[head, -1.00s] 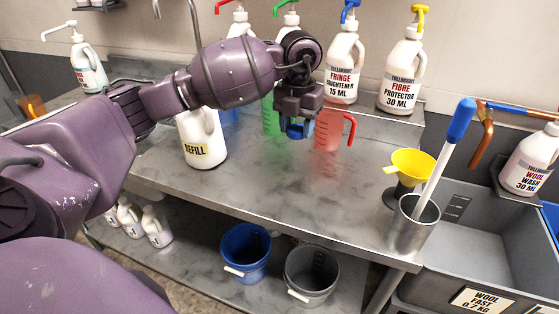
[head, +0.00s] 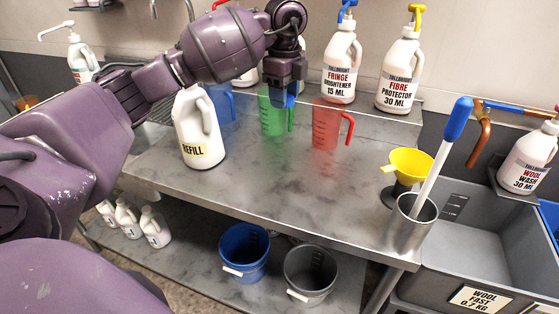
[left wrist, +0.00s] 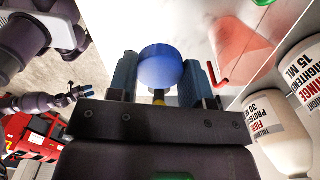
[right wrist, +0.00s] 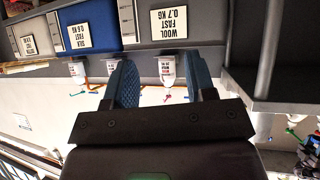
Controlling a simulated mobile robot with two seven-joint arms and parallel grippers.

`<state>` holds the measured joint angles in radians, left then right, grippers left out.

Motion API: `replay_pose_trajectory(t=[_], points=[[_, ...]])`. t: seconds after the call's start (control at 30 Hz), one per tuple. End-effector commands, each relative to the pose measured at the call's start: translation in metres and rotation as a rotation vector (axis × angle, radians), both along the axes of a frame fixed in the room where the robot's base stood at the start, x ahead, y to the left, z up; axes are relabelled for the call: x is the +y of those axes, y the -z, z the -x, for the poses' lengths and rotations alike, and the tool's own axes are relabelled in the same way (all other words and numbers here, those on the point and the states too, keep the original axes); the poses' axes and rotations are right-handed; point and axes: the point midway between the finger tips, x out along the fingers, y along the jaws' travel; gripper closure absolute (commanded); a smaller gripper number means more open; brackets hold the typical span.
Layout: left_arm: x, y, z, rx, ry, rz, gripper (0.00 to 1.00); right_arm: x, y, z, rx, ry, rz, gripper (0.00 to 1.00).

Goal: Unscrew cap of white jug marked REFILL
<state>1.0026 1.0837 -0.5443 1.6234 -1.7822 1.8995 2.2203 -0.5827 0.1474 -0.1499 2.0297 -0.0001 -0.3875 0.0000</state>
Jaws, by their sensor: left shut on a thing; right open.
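The white jug marked REFILL (head: 199,135) stands upright on the steel bench, left of the middle in the head view. My left forearm passes over its top, and I cannot make out a cap on its neck.
A green measuring jug (head: 272,115) and a red one (head: 326,128) stand behind the bench's clear middle. A yellow funnel (head: 410,163) and a metal cup (head: 411,222) holding a blue-handled stick are at the right. Labelled pump bottles (head: 400,75) line the back. Buckets stand below.

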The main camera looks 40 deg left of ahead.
Motion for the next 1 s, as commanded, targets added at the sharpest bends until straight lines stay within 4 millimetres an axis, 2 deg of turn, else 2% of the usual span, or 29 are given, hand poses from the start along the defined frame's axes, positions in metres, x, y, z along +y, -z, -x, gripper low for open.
replay_pose_trajectory(t=[0.5, 0.63, 0.87, 1.0], points=[[0.000, 0.112, 0.001, 0.008, 0.001, 0.001, 0.83, 0.003, 0.012, 0.000, 0.011, 0.000, -0.005, 0.49], [-0.001, 0.130, 0.000, 0.005, 0.001, 0.001, 0.83, 0.003, 0.013, -0.002, 0.008, -0.002, -0.005, 0.49], [0.000, 0.141, 0.000, 0.002, 0.001, 0.000, 0.83, 0.004, 0.007, -0.008, -0.007, -0.008, -0.003, 0.49], [0.000, 0.157, 0.000, 0.005, 0.001, 0.001, 0.83, 0.003, 0.010, -0.007, -0.002, -0.012, 0.001, 0.49]])
